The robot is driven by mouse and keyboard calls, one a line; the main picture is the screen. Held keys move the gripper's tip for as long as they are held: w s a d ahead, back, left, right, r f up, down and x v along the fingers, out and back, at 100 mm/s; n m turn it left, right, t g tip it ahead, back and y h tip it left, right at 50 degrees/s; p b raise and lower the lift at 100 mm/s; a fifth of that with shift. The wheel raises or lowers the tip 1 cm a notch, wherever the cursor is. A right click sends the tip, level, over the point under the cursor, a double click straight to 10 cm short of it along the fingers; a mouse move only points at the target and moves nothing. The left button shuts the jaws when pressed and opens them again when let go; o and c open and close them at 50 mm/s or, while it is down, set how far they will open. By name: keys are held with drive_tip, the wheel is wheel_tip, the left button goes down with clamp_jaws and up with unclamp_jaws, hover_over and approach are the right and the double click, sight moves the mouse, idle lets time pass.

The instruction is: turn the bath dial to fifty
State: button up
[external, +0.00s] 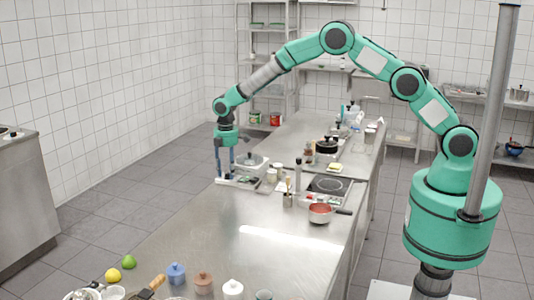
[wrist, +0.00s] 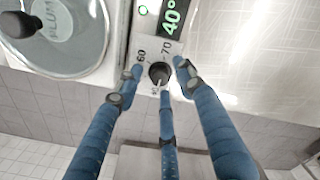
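The bath dial is a small dark round knob (wrist: 158,74) on a pale panel (wrist: 150,52) in the wrist view. The numbers 60 and 70 stand beside it, and a mark below it is too small to read surely. A green display (wrist: 172,16) reads 40°. A light line shows on the knob's lower part, but its exact setting is unclear. My gripper (wrist: 159,67) has blue fingers spread around the knob, with gaps at left and right; the lower finger partly covers the area below. In the external view, my gripper (external: 225,166) points down at the bath (external: 251,169); the dial is hidden.
The bath's round glass lid (wrist: 62,35) with a black knob lies left of the dial. In the external view, jars, a hob (external: 330,185) and a red-filled bowl (external: 320,213) stand to the right. The counter's near middle (external: 225,225) is mostly clear.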

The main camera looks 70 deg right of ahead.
clamp_jaws()
idle(0.5)
drive_tip(key=m+p, duration=0.1)
drive_tip(key=m, duration=1)
drive_tip(key=shift+m, duration=0.4)
idle(0.4)
unclamp_jaws()
